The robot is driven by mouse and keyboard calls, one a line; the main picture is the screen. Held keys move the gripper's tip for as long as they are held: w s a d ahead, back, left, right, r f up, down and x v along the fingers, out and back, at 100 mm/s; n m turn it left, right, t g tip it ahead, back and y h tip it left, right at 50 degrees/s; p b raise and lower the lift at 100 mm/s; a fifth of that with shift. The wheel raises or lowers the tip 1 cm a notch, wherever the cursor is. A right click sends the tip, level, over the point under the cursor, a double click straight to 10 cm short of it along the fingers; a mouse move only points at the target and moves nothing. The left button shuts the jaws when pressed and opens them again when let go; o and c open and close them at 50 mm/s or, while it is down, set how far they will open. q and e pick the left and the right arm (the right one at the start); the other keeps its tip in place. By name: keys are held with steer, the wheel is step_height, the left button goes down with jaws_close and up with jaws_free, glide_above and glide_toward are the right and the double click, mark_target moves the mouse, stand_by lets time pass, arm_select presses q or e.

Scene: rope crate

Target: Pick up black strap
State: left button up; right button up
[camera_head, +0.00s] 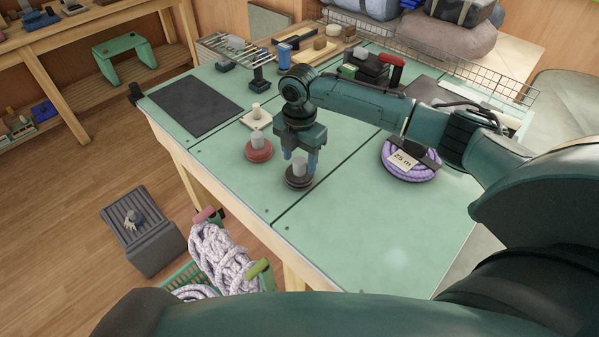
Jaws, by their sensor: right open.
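The black strap (298,184) appears as a low, dark round coil on the green table, with a pale cylinder (300,166) standing at its middle. My right gripper (299,160) points down directly above it. Its two bluish fingers are apart, one to each side of the pale cylinder, with the tips near the coil's top. I cannot tell whether they touch it. The gripper holds nothing that I can see. My left gripper is out of view.
A red coil (259,155) with a similar pale cylinder sits close by on the left. A purple rope coil (408,171) with a "25 m" tag lies to the right. A dark mat (194,105) is at the table's left. The table's (365,245) front is clear.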

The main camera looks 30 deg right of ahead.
steer(key=shift+f, duration=0.85)
steer(key=shift+c, duration=0.2)
steer(key=shift+r, duration=0.1)
jaws_close()
